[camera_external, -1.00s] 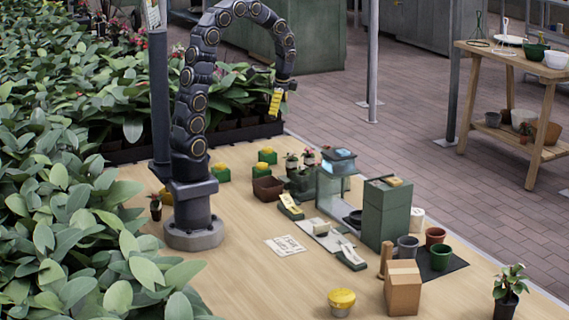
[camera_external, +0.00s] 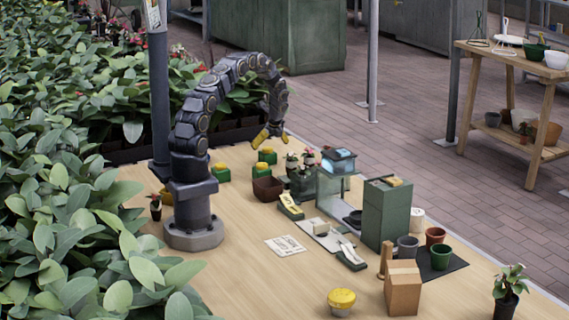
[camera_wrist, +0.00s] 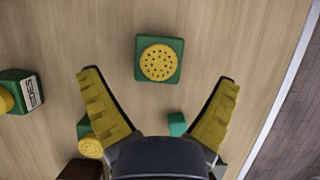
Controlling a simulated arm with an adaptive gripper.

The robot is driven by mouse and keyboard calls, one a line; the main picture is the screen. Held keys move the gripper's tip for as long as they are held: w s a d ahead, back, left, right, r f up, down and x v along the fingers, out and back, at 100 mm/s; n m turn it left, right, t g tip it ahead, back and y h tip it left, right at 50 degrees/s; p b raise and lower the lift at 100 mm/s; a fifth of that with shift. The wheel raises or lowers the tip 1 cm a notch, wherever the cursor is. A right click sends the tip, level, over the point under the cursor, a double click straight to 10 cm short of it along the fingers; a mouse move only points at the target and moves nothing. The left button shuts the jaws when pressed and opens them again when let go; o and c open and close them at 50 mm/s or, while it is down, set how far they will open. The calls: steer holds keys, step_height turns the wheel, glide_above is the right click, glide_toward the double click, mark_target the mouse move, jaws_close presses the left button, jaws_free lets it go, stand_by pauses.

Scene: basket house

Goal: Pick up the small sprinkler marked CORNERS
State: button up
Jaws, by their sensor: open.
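Small sprinklers with yellow round tops on green square blocks stand on the wooden table; three show in the external view (camera_external: 267,155), (camera_external: 260,171), (camera_external: 220,172). In the wrist view one sprinkler (camera_wrist: 160,60), its yellow top dotted with holes, lies between and just ahead of my fingertips. Another at the left edge bears a label reading SIDES (camera_wrist: 31,92). A third sprinkler (camera_wrist: 90,147) is partly hidden behind my left finger. No CORNERS marking is readable. My gripper (camera_external: 265,138) is open and empty, low above the table's far end; it also shows in the wrist view (camera_wrist: 161,77).
A brown pot (camera_external: 267,189) and small potted plants (camera_external: 300,160) stand near the sprinklers. A green box (camera_external: 387,212) and glass-sided station are farther right. Leafy plants (camera_external: 70,200) crowd the left. The table edge (camera_wrist: 278,100) runs along the right in the wrist view.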

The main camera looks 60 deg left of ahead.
mark_target(266, 156)
steer(key=shift+x, duration=2.7)
steer(key=shift+s, duration=0.1)
steer(key=c, duration=1.2)
